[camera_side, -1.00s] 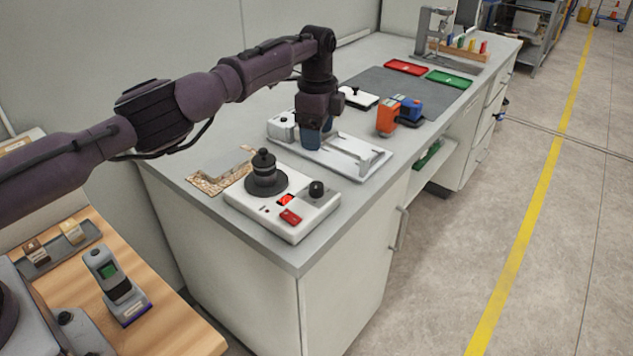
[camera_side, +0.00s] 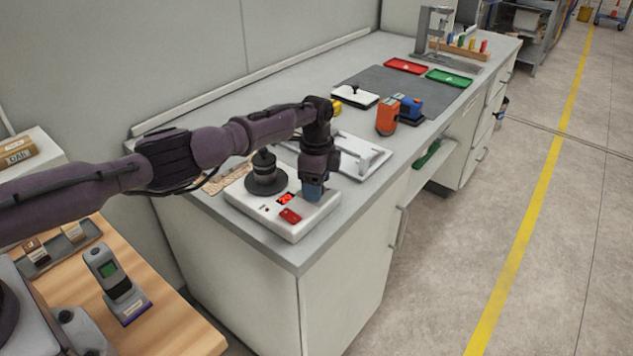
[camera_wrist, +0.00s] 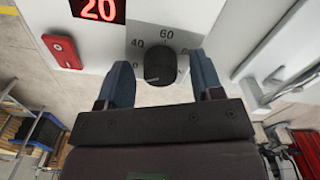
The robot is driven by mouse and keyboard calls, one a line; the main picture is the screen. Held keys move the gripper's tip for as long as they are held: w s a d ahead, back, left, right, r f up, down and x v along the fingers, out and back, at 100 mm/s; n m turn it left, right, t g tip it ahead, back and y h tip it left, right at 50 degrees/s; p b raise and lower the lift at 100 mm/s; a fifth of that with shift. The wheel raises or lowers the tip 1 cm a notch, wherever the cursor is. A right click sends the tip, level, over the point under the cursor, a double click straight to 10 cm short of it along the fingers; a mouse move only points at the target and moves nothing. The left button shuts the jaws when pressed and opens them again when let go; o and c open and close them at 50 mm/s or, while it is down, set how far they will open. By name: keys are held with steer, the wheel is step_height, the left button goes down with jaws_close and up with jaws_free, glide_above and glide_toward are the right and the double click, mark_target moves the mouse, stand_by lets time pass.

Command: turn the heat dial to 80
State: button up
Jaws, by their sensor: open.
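A red display (camera_wrist: 98,9) reads 20. My gripper (camera_wrist: 163,85) is open, with one blue finger on each side of the dial. In the side view, my gripper (camera_side: 312,194) is over the right end of the coater and hides the dial.
A red rocker switch (camera_wrist: 62,51) is left of the dial, and it also shows in the side view (camera_side: 290,216). A white tray-like fixture (camera_side: 362,160) lies just behind my gripper.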

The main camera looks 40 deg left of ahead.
steer(key=c, duration=0.9)
